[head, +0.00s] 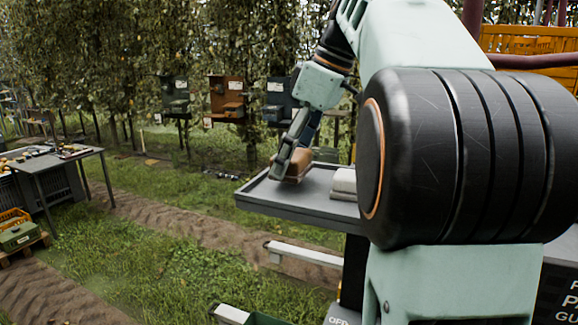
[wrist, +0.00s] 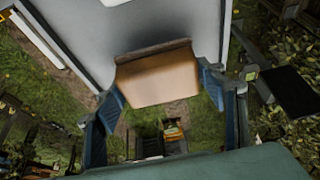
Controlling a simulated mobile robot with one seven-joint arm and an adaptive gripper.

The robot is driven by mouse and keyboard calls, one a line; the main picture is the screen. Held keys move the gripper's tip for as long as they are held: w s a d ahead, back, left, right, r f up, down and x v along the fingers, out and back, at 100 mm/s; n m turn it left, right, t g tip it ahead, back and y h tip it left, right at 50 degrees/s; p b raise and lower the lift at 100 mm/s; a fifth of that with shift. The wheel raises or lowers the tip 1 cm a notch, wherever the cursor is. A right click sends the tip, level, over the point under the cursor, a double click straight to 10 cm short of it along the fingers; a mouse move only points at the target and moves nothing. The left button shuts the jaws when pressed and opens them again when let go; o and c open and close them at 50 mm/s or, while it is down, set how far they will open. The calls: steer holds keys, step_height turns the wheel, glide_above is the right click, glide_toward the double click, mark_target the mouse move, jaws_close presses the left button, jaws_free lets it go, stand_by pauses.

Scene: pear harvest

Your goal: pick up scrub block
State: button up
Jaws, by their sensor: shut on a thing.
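The scrub block (head: 299,166) is a tan-brown block at the left part of a grey tray-like table (head: 265,192). In the wrist view the scrub block (wrist: 158,78) sits between the two blue fingers, with a darker brown strip along its far edge. My gripper (head: 290,163) is shut on it, and in the wrist view my gripper (wrist: 165,90) has a finger at each side of the block. The block is at the table's edge in the wrist view. I cannot tell whether it still touches the surface.
A pale folded stack (head: 344,184) lies on the same table, right of the block. Boxes on posts, one brown (head: 227,97), stand behind along the trees. A grey workbench (head: 50,162) stands at the left. Grass lies between; my arm hides the right side.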

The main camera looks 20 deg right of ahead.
steer(key=s+d+r+p, duration=0.3)
steer(key=s+d+r, duration=0.3)
steer(key=s+r, duration=0.4)
steer(key=shift+s+d+r, duration=0.25)
steer(key=shift+s+r, duration=0.15)
steer(key=shift+s, duration=0.8)
steer(key=o, duration=0.5)
steer(key=c, duration=0.3)
